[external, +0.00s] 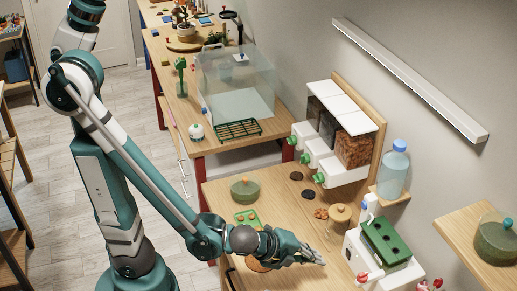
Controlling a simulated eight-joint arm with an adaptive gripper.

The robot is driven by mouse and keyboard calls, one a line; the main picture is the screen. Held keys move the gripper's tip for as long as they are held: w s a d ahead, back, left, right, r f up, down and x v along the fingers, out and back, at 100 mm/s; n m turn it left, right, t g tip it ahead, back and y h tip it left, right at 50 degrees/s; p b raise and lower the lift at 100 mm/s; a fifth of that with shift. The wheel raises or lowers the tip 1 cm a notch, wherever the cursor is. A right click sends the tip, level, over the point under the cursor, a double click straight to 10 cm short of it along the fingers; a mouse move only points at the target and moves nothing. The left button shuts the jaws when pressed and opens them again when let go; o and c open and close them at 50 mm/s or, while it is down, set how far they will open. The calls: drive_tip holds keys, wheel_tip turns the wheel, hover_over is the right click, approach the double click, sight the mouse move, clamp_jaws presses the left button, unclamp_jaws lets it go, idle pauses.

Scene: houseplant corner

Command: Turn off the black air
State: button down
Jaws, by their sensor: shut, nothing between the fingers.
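I cannot make out with certainty a black air device in the external view. My gripper (313,257) is shut and empty, low over the front wooden table (218,187), pointing right. To its right stands a white machine (351,250) with a green top tray (386,241) that has dark round holes. Red knobs (363,277) sit at its lower front. A small gap seems to lie between my fingertips and this machine; contact cannot be told. My gripper and wrist partly hide a round brownish thing behind them.
A green lidded pot (244,189), dark discs (296,176) and a wooden-lidded jar (340,214) stand on the table. Wall dispensers (355,149) and a water bottle (393,170) are behind. A clear tank (236,85) stands farther back. A pot (496,240) is on the right shelf.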

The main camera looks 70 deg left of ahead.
sight(348, 254)
drive_tip(key=shift+b+x, duration=1.1)
drive_tip(key=shift+x, duration=2.75)
drive_tip(key=shift+w+r+b, duration=0.15)
drive_tip(key=shift+w+b, duration=0.15)
drive_tip(key=shift+w, duration=1.65)
drive_tip(key=shift+w+r, duration=0.1)
drive_tip(key=shift+w+r, duration=0.2)
drive_tip(key=shift+w, duration=0.25)
drive_tip(key=shift+r, duration=0.15)
drive_tip(key=shift+r+p, duration=0.6)
drive_tip(key=shift+p, duration=0.1)
